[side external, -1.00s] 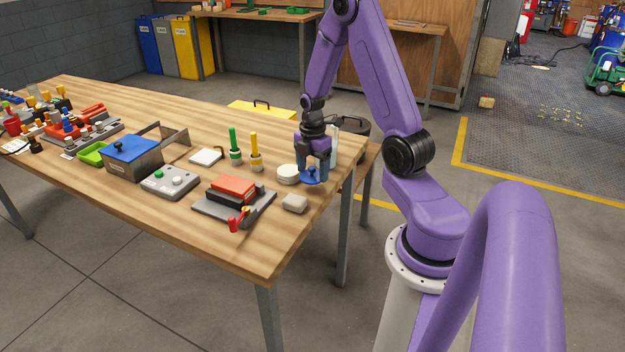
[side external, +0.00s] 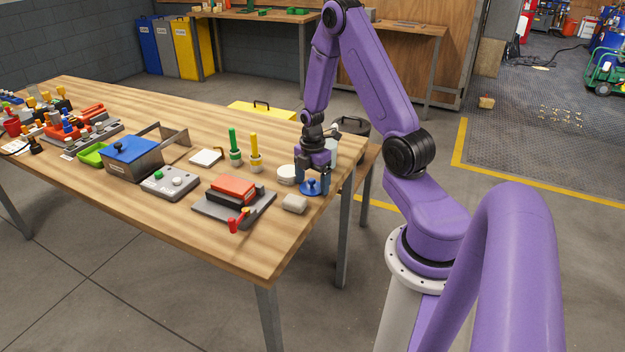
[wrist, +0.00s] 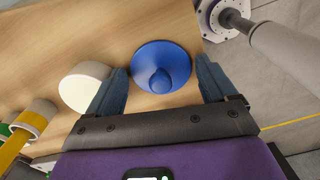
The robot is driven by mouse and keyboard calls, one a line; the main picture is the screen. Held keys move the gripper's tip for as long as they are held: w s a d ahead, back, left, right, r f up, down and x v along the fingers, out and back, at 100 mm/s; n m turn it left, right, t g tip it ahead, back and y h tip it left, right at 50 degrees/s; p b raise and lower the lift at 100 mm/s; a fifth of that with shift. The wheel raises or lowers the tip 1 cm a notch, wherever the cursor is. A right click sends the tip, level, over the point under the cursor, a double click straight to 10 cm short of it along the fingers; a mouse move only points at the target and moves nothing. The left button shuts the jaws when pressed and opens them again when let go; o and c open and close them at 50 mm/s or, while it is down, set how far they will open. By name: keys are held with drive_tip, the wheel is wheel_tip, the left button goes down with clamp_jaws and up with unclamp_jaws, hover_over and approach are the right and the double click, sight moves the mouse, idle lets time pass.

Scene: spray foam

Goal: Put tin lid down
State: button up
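The blue tin lid (side external: 311,190) lies on the wooden table near its right edge, knob up. In the wrist view the blue lid (wrist: 162,58) sits between and just ahead of my fingertips, with its round knob facing the camera. My gripper (side external: 312,181) is open just behind and above the lid, and its fingers (wrist: 163,82) are spread wide with nothing between them gripping the knob. A round white container (side external: 287,175), perhaps the tin, stands just left of the lid. It also shows in the wrist view (wrist: 84,87), close to the left finger.
A red and black stamp-like item on a grey plate (side external: 262,206) is to the front left. The table edge is close on the right.

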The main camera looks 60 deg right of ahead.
sight(312, 179)
wheel_tip(312, 179, up, 12)
drive_tip(key=a+r, duration=0.3)
drive_tip(key=a, duration=0.9)
drive_tip(key=s+a+r+m, duration=0.1)
drive_tip(key=s+a+r, duration=0.1)
drive_tip(key=s+a, duration=0.6)
drive_tip(key=s+a+r+m, duration=0.1)
drive_tip(key=s+a+r, duration=0.1)
drive_tip(key=s+a, duration=0.6)
drive_tip(key=s, duration=0.3)
drive_tip(key=shift+a+m, duration=0.3)
drive_tip(key=shift+m, duration=0.1)
